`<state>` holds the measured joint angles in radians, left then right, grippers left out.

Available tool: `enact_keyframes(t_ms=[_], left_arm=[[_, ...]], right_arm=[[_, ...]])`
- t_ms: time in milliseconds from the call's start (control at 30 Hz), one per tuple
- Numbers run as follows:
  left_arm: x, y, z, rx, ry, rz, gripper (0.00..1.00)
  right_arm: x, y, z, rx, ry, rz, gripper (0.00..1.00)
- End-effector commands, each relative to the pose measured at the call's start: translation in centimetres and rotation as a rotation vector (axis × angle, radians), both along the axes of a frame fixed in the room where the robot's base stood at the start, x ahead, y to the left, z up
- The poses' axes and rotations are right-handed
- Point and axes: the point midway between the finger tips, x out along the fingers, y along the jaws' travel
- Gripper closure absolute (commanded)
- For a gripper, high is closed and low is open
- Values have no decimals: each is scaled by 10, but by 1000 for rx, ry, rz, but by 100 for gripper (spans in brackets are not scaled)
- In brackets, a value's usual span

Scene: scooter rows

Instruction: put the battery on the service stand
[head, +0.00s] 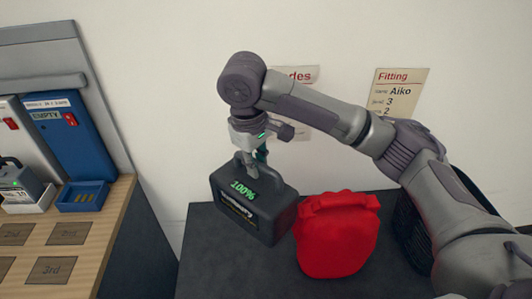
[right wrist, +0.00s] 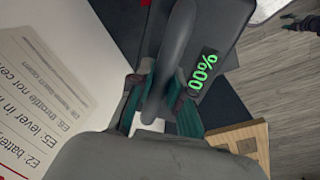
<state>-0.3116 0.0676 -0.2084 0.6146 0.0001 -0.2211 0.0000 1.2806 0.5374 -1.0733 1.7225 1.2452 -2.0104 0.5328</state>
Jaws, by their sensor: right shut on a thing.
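The battery (head: 240,207) is a dark box with a carry handle and a green "100%" on its face. It hangs slightly tilted from my right gripper (head: 256,170), which is shut on the handle. In the right wrist view the handle (right wrist: 178,45) passes between the teal fingers, and part of the battery body (right wrist: 222,28) shows behind it. The battery appears above the left part of a dark table top (head: 205,262); I cannot tell whether this is the service stand. My left gripper is out of view.
A red bag (head: 337,240) and a dark basket (head: 408,232) stand right of the battery. At left, a wooden bench (head: 85,262) holds a blue "EMPTY" charger (head: 85,150) with an empty tray and another battery (head: 18,185). A "Fitting" notice (head: 398,88) hangs on the wall.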

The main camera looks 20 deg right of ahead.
Motion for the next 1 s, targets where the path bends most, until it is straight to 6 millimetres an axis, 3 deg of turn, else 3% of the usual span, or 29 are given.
enact_keyframes(t_ms=[367,700,1000], left_arm=[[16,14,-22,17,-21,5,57],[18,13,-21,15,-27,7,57],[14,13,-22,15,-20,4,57]], right_arm=[[0,1,-85,4,-2,1,100],[1,1,-153,2,-3,1,100],[2,1,-188,4,-7,1,100]])
